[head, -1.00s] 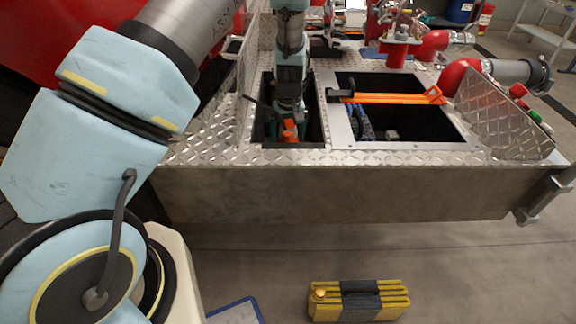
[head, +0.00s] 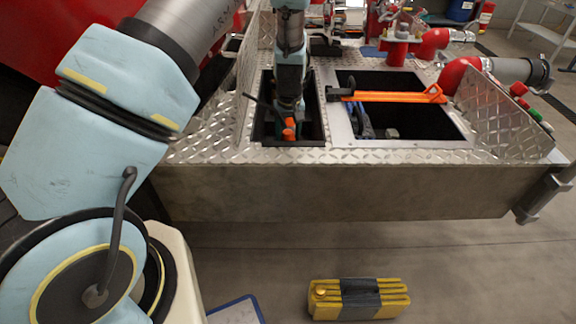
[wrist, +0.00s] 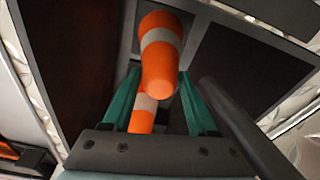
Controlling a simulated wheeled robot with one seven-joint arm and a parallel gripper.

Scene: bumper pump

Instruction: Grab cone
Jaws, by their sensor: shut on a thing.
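An orange and white cone (wrist: 161,50) shows large in the wrist view, between and beyond my gripper's green fingers. A second orange and white length (wrist: 145,108) shows lower between the fingers; I cannot tell whether it is part of the same cone. In the head view, my gripper (head: 286,118) reaches down into the left opening of the metal deck. An orange tip (head: 289,130) shows beside it there. My gripper is shut on the cone. Its contact points and the cone's lower part are hidden.
The left opening's metal rim (head: 322,120) surrounds my gripper closely. An orange and black tool (head: 395,97) lies across the right opening. A raised tread-plate panel (head: 497,113) stands at the right. A yellow case (head: 358,299) lies on the floor in front.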

